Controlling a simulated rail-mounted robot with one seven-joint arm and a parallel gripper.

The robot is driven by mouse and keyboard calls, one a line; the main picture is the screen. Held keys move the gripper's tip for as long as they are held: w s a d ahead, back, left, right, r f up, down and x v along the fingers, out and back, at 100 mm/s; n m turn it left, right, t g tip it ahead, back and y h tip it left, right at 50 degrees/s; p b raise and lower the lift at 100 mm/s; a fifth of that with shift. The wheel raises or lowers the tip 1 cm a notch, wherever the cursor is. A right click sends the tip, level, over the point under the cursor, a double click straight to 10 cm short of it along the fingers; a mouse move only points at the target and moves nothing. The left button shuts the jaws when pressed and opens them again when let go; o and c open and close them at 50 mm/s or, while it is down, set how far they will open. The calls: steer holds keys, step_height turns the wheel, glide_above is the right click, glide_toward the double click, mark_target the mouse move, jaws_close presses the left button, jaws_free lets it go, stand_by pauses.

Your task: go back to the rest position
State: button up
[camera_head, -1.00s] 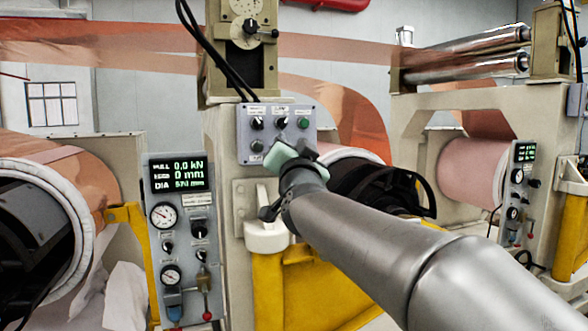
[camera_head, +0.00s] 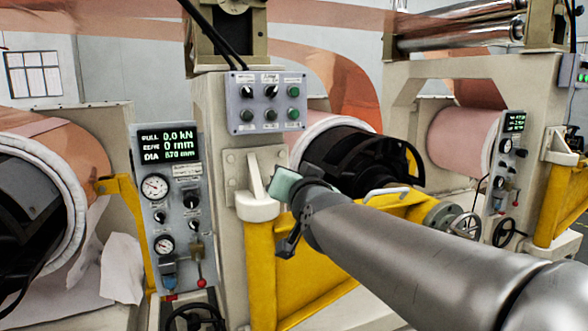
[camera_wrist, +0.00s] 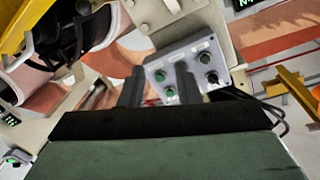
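My gripper (camera_head: 286,247) is in front of the pale machine post, below and a little right of the grey button box (camera_head: 268,126). It is apart from the box. In the wrist view its two dark fingers (camera_wrist: 160,82) stand apart with nothing held between them. The button box (camera_wrist: 193,58) shows beyond the fingers, tilted in the picture, with black knobs and green buttons. My arm reaches in from the lower right.
A gauge panel (camera_head: 172,205) with a lit display stands left of the post. A copper foil roll (camera_head: 75,150) is at the far left, and a black roll chuck (camera_head: 350,160) sits behind my wrist. Yellow frames (camera_head: 262,270) stand below. A second gauge panel (camera_head: 508,150) is at the right.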

steer(key=s+d+f+n+g+h+p, duration=0.1)
steer(key=s+d+f+g+p, duration=0.3)
steer(key=f, duration=0.7)
steer(key=s+d+f+g+h+p, duration=0.1)
steer(key=s+d+f+g, duration=0.2)
steer(key=s, duration=0.5)
steer(key=s+d+f+g+h+p, duration=0.1)
steer(key=s+d+f+g, duration=0.3)
steer(key=s+f, duration=0.3)
steer(key=s+d+f+n+g+h+p, duration=0.1)
steer(key=s+d+f+g, duration=0.3)
steer(key=s, duration=0.6)
steer(key=shift+f+g+p, duration=0.3)
steer(key=shift+f+g, duration=0.15)
steer(key=shift+g, duration=0.35)
